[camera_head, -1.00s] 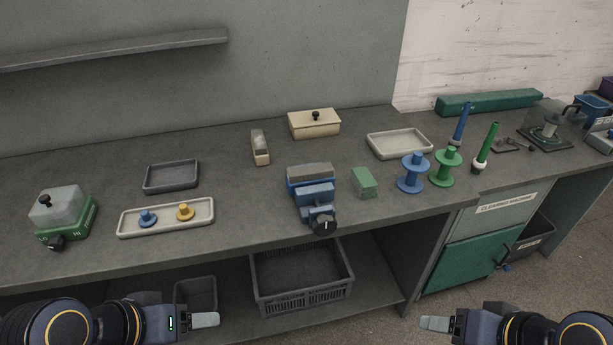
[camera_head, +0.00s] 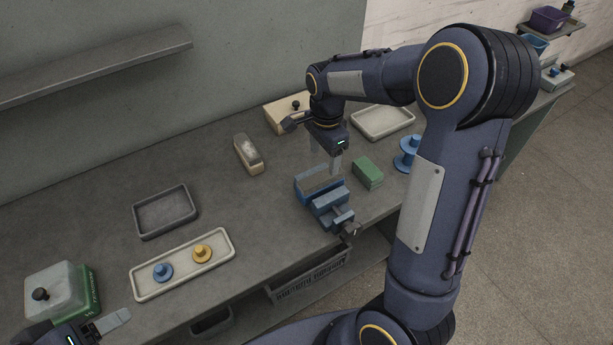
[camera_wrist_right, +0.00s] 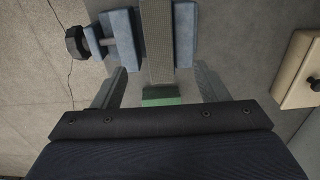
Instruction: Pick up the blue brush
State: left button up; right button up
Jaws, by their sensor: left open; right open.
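The blue brush is not visible now; in the earlier head view a blue upright handle stood at the right of the bench, an area my right arm now covers. My right gripper (camera_head: 326,158) is open and empty above the blue vise (camera_head: 323,200), pointing down. In the right wrist view its fingers (camera_wrist_right: 160,85) are apart, with the vise (camera_wrist_right: 184,35) and part of the green block (camera_wrist_right: 160,97) beyond them. My left gripper (camera_head: 108,325) is open and empty at the bottom left, near the bench's front edge.
The green block (camera_head: 368,173) and blue spool (camera_head: 408,160) stand right of the vise. A cream lidded box (camera_head: 277,116), a cream tray (camera_head: 382,122), a brush-like block (camera_head: 249,157) and a dark tray (camera_head: 165,212) lie around. A pale tray (camera_head: 215,258) holds two knobs.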

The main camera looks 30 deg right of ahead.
aim_at(321, 176)
jog(key=f, duration=0.2)
jog(key=f+p, duration=0.1)
jog(key=f, duration=0.2)
jog(key=shift+a+f+p, duration=0.3)
jog(key=shift+f, duration=0.45)
jog(key=shift+r, duration=0.1)
jog(key=c, duration=1.2)
